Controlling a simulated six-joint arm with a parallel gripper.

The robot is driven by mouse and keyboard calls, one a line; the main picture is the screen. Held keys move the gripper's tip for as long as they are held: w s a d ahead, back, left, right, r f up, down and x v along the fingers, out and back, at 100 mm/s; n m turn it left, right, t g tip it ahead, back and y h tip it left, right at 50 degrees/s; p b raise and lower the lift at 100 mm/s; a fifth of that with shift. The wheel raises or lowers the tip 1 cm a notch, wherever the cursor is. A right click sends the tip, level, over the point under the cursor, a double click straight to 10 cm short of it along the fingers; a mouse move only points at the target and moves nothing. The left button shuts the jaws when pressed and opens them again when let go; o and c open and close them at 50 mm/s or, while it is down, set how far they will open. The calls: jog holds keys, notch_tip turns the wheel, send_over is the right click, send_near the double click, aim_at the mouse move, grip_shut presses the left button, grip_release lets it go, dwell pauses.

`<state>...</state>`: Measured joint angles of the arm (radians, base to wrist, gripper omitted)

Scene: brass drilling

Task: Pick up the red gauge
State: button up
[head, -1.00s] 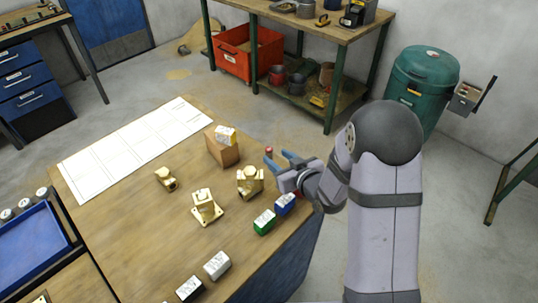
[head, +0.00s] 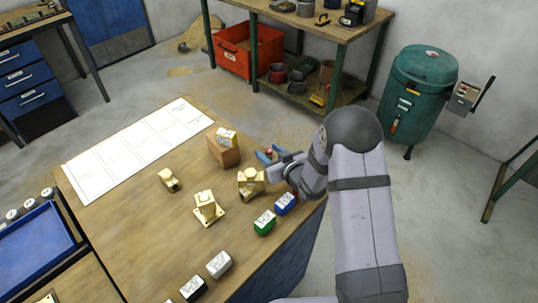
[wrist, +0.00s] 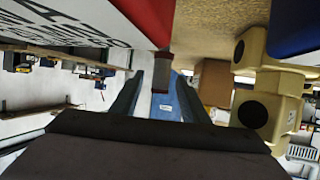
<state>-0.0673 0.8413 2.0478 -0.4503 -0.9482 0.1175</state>
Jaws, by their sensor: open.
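The red gauge (head: 268,152) is a small upright pin near the table's far right edge, mostly hidden by my gripper in the head view. In the wrist view it shows as a grey cylinder (wrist: 161,72) with a dark red end. My gripper (head: 266,157) is low over the table with blue fingers open. In the wrist view the gauge lines up between the two fingertips (wrist: 157,78). Both fingers look apart from it, and I cannot tell how deep it sits between them.
A brass fitting (head: 250,182) stands close left of my gripper. A wooden block (head: 222,152) is just beyond. Blue (head: 286,204) and green (head: 264,223) labelled blocks stand nearer. A red block with a white label (wrist: 145,15) shows close up in the wrist view.

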aim_at(269, 150)
jog(key=shift+c, duration=0.6)
grip_shut()
jog(key=shift+r, duration=0.1)
jog(key=shift+r+b, duration=0.95)
jog(key=shift+r, duration=3.95)
